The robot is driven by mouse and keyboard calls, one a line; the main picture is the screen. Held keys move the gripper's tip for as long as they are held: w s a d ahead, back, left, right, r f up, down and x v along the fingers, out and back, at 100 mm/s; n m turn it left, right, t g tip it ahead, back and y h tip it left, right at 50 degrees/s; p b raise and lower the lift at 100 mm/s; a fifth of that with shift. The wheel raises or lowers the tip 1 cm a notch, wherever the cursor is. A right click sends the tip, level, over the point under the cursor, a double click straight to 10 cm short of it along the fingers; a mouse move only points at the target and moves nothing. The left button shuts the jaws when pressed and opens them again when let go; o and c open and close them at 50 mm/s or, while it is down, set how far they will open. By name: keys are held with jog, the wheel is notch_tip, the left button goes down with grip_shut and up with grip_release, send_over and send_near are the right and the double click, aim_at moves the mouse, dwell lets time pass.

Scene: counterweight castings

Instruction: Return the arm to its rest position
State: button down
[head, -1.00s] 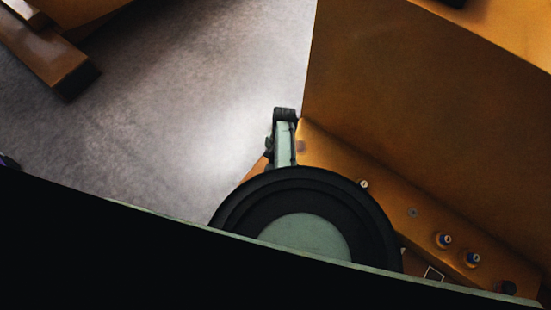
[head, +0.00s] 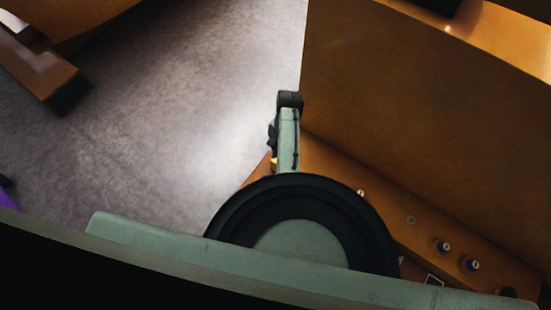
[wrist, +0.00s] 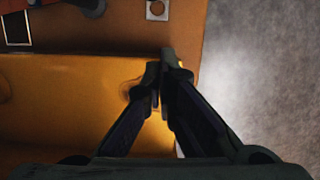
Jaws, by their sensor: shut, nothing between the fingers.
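My gripper (wrist: 160,72) shows in the wrist view with its two dark fingers together and nothing between them. It is over an orange-yellow casting (wrist: 60,95), near that casting's right edge; I cannot tell whether the fingertips touch it. In the head view, my green and black arm covers the bottom and centre. The gripper's fingers cannot be made out there.
A tall orange block (head: 420,120) stands at right in the head view. An orange ledge with several small fittings (head: 443,246) runs along its foot. Another orange piece (head: 45,75) is at upper left. Grey floor (head: 190,110) between them is clear.

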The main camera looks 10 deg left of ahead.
jog(key=shift+v, duration=1)
